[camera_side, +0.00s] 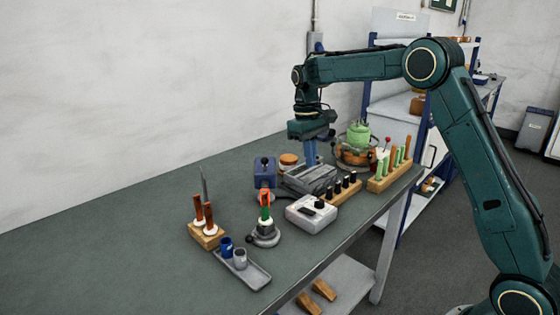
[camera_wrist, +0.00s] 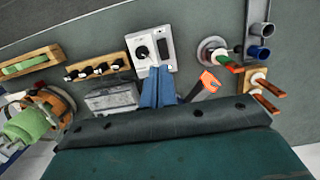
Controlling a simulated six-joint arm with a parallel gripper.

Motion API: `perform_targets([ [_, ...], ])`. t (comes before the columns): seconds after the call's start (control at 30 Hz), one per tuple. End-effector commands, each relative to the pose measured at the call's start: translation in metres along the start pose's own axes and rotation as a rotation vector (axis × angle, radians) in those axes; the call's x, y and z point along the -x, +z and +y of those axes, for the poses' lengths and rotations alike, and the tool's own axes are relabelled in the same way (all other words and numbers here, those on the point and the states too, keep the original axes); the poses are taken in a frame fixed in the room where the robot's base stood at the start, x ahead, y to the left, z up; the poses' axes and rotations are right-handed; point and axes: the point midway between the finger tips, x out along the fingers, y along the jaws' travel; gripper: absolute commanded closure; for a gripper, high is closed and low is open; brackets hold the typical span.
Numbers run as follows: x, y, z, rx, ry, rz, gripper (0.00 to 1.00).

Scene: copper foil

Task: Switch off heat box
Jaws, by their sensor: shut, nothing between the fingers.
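A white box (camera_side: 311,214) with a black round knob and a dark switch-like slot on top stands near the table's front edge; it fits the heat box, though no label is readable. In the wrist view the white box (camera_wrist: 153,68) shows its knob (camera_wrist: 143,51) and dark slot (camera_wrist: 165,47), just beyond my fingertips. My gripper (camera_side: 311,164) points down with blue fingers closed and empty, over or near a grey metal block (camera_side: 303,180) behind the white box. In the wrist view my gripper (camera_wrist: 157,72) overlaps the white box's edge; contact cannot be told.
A blue box (camera_side: 266,172) and orange-handled item (camera_side: 265,197) stand left of the block. Wooden racks (camera_side: 342,193) and a green-topped copper vessel (camera_side: 357,145) stand right. A round stand (camera_side: 265,235) and grey tray (camera_side: 250,273) are in front. The table's left is clear.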

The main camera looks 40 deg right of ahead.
Motion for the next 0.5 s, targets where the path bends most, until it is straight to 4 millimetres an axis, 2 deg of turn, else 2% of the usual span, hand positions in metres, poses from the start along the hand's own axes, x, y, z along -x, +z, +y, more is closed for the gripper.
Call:
perform_targets([
  [0.27, -0.014, 0.000, 0.000, -0.001, 0.000, -0.003, 1.00],
  [0.5, -0.044, 0.001, 0.000, 0.000, 0.000, -0.003, 1.00],
])
